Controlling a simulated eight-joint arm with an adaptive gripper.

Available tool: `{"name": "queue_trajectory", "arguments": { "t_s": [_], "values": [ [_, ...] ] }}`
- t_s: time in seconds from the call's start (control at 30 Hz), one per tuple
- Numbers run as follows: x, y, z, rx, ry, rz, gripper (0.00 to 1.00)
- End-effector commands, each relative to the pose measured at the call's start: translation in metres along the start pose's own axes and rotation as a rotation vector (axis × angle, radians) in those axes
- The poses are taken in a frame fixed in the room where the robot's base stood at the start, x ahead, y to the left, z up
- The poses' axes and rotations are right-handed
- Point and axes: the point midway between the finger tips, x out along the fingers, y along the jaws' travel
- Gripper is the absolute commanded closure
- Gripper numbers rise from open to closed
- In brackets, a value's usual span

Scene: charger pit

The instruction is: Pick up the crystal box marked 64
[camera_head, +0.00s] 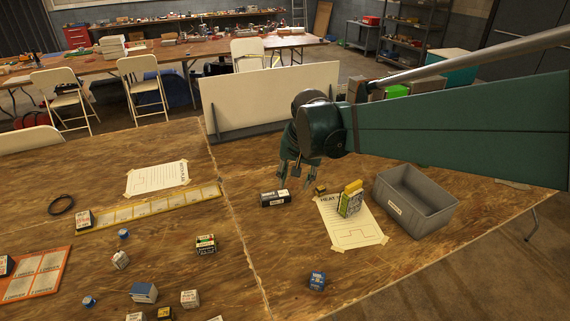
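My gripper (296,180) hangs over the back middle of the wooden table, pointing down. Its fingers are spread and nothing shows between them. I cannot read a 64 on any box, so I cannot tell which is the crystal box. A dark box or cylinder with a white label (274,199) lies just below and left of my gripper. A small yellow and black box (320,190) is just right of it. Other small boxes include a dark one with a light label (205,244), a blue one (317,281), and white ones (190,299) at the front.
A yellow and white box (350,199) stands on a taped sheet (348,231). A grey bin (437,217) is to the right. A white upright panel (270,98) stands behind my gripper. A yellow strip (150,205), orange mat (50,263) and black ring (62,205) lie left.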

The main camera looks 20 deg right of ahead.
Motion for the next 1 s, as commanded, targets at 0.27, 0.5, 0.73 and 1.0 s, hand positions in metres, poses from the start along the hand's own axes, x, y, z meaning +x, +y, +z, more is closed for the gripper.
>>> {"name": "queue_trajectory", "arguments": {
  "t_s": [0.27,0.5,0.73,1.0],
  "values": [
    [0.024,0.001,-0.042,0.122,-0.04,0.035,0.63],
    [0.049,0.004,-0.075,0.228,-0.073,0.067,0.63],
    [0.077,0.011,-0.105,0.33,-0.103,0.101,0.63],
    [0.115,0.023,-0.137,0.45,-0.135,0.141,0.63]
  ]
}}
